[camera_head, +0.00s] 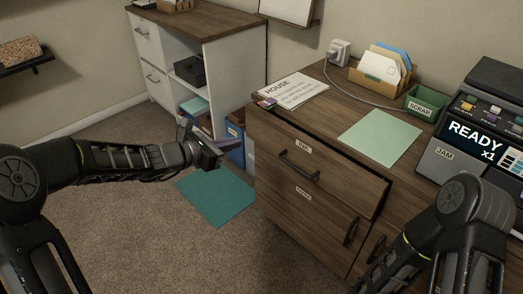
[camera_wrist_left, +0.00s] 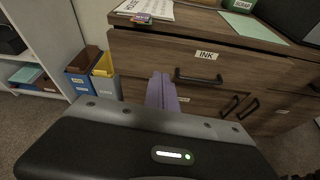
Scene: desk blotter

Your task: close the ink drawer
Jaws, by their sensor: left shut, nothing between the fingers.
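The ink drawer (camera_head: 338,183) is the top wooden drawer of the brown cabinet, with an INK label and a dark bar handle (camera_head: 298,165). In the head view its front stands out from the cabinet, with a dark gap along its top edge. The left wrist view shows the ink drawer (camera_wrist_left: 150,53) and its handle (camera_wrist_left: 205,76) ahead. My left gripper (camera_head: 236,143) is shut and empty, left of the drawer front and apart from it in the head view. Its purple fingers (camera_wrist_left: 161,82) point toward the drawer front in the wrist view. My right gripper is out of view.
A PAPER drawer (camera_head: 301,210) lies below. On the cabinet top are a HOUSE sheet (camera_head: 292,91), a green sheet (camera_head: 380,137), a SCRAP tray (camera_head: 428,101) and a READY printer (camera_head: 470,140). Blue and yellow bins (camera_wrist_left: 90,75) stand left of the cabinet. My right arm covers the lower right.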

